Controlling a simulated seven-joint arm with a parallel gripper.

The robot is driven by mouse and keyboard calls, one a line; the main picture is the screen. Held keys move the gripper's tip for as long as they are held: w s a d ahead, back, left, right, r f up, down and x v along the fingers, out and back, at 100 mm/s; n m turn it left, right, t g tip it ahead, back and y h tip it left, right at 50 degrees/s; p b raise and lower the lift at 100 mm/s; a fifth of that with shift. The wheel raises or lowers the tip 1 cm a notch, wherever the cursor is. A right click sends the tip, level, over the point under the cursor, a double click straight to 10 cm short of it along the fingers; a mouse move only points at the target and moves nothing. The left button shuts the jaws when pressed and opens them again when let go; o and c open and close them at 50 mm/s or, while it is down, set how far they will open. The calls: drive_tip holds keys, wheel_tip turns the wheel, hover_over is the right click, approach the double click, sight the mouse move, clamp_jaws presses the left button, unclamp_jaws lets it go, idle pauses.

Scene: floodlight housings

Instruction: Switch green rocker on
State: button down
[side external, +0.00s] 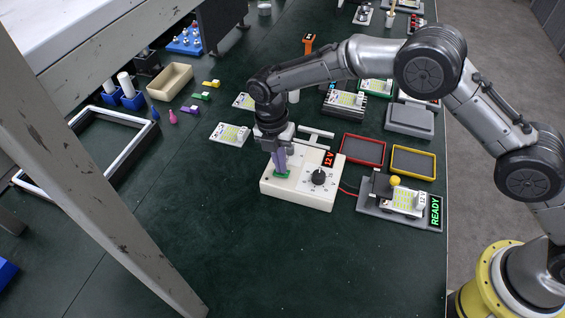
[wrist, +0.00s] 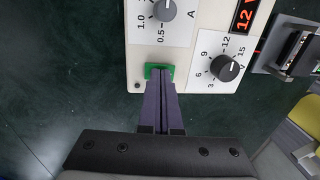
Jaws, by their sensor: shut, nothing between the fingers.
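The green rocker (side external: 282,174) sits on the top face of a cream power supply box (side external: 311,202), near its left edge. In the wrist view the green rocker (wrist: 153,69) shows just beyond my fingertips and is partly covered by them. My gripper (side external: 279,164) is shut and empty, pointing down at the rocker. In the wrist view my gripper (wrist: 160,80) overlaps the rocker's near edge; whether it touches or presses it I cannot tell. The box's display (side external: 328,159) reads 12 V in red. The rocker's tilt is too hidden to tell.
The box has a black voltage knob (wrist: 224,68) and a grey current knob (wrist: 164,10). A grey test fixture (side external: 370,205) with a READY display (side external: 435,212) stands right of it, joined by a red cable. Red (side external: 362,150) and yellow (side external: 413,162) trays lie behind. The front table is clear.

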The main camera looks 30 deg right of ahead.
drive_tip(key=shift+r, duration=0.15)
wheel_tip(320, 180, up, 14)
drive_tip(key=w+a, duration=0.1)
idle(0.4)
drive_tip(key=shift+s+d, duration=0.4)
drive_tip(key=shift+s, duration=0.05)
drive_tip(key=shift+f, duration=0.25)
approach(274, 171)
drive_tip(key=s+d+f, duration=0.1)
drive_tip(key=f, duration=0.1)
drive_tip(key=s+d+f, duration=0.1)
drive_tip(key=f, duration=0.1)
drive_tip(key=s+d+f, duration=0.1)
drive_tip(key=f, duration=0.1)
drive_tip(key=shift+f, duration=0.2)
